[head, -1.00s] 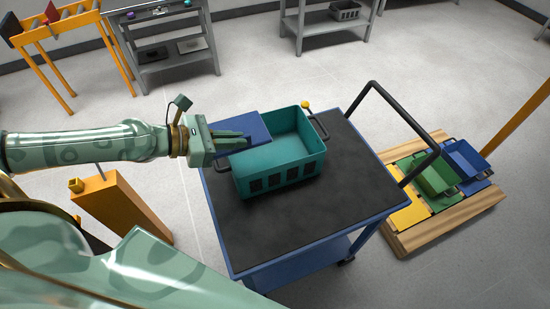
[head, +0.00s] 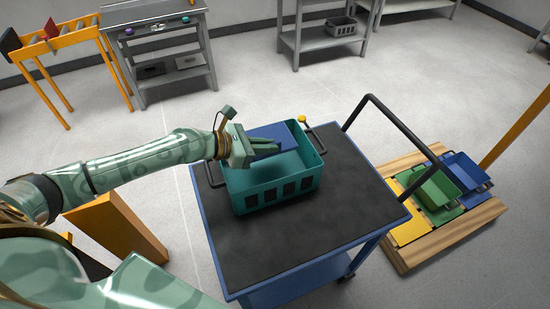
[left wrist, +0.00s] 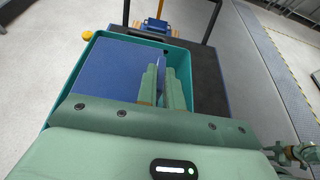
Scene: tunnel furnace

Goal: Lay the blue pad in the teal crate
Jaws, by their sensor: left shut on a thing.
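The teal crate (head: 262,200) stands on the dark top of a blue cart. My left gripper (head: 276,148) is over the crate and shut on the pad's edge. In the left wrist view the blue pad (left wrist: 108,75) lies within the outline of the crate's rim (left wrist: 82,62), and the left gripper's fingers (left wrist: 163,85) are at its right edge. I cannot tell whether the pad touches the crate's floor.
The cart top (head: 285,240) is clear in front of and right of the crate. A black cart handle (head: 405,135) rises at the right. A wooden pallet (head: 455,235) with colored pads and bins lies beyond it. An orange post (head: 115,228) stands left of the cart.

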